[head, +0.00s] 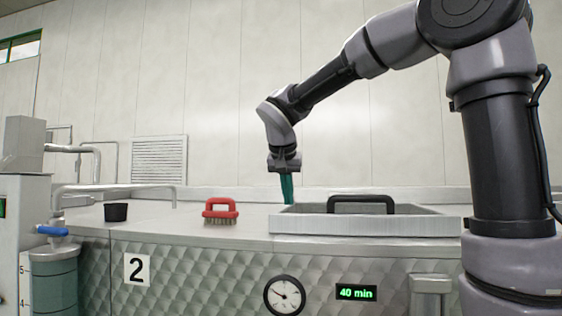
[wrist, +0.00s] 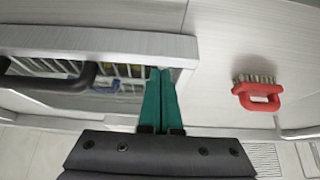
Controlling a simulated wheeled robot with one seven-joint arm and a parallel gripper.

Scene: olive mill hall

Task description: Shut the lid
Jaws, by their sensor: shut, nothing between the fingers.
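A grey metal hatch frame (head: 350,226) stands on the machine's top; the wrist view shows it too (wrist: 100,42). The lid's black handle (head: 361,199) rises above the frame, and in the wrist view the handle (wrist: 48,80) is at the left. Part of the opening is uncovered there, with a slatted grate (wrist: 118,70) and something blue (wrist: 104,86) inside. How far the lid itself reaches is hard to tell. My gripper (head: 288,200) has teal fingers, shut and empty, at the frame's end nearest the brush. In the wrist view the fingertips (wrist: 166,70) overlap the frame's corner; contact is unclear.
Metal pipes (head: 110,189) run along the left. The top between brush and hatch is clear. A gauge (head: 285,295) and a "40 min" display (head: 356,293) are on the front.

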